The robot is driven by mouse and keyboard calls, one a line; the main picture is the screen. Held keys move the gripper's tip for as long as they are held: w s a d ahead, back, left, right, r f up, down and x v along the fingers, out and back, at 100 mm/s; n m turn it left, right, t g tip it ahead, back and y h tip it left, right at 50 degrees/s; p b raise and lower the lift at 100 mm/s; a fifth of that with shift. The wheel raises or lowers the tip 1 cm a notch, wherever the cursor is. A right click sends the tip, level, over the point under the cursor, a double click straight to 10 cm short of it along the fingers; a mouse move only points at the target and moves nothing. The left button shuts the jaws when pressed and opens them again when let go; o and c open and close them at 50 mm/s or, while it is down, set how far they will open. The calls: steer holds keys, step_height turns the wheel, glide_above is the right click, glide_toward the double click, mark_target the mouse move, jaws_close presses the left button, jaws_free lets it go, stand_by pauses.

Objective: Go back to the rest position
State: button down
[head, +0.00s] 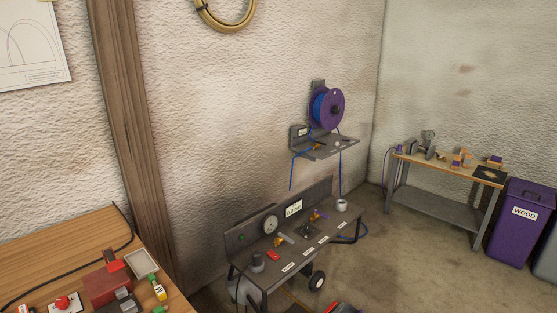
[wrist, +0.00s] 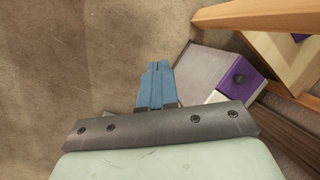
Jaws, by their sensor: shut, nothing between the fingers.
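My gripper (wrist: 158,68) shows in the wrist view, its two blue fingers together and pointing up the picture. Nothing shows between the fingertips. Bare brown floor (wrist: 70,60) lies behind and to the left of them. My gripper cannot be made out in the head view.
In the wrist view, a grey panel (wrist: 205,68), a purple part with a dark knob (wrist: 239,77) and a wooden bar (wrist: 250,15) stand right of the fingers. The head view shows a gauge cart (head: 300,240), a wooden bench (head: 60,250), a spool (head: 328,108) and a purple bin (head: 520,235).

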steer(key=s+d+f+g+h, duration=0.1)
steer(key=s+d, duration=0.4)
steer(key=s, duration=0.4)
steer(key=s+d+f+g+h, duration=0.1)
steer(key=s+d, duration=0.4)
steer(key=s, duration=0.5)
steer(key=s+d+g+h, duration=0.1)
steer(key=s+d, duration=0.4)
steer(key=s, duration=0.5)
steer(key=shift+d+f+g, duration=0.3)
steer(key=shift+f+g, duration=0.1)
steer(key=shift+g, duration=0.3)
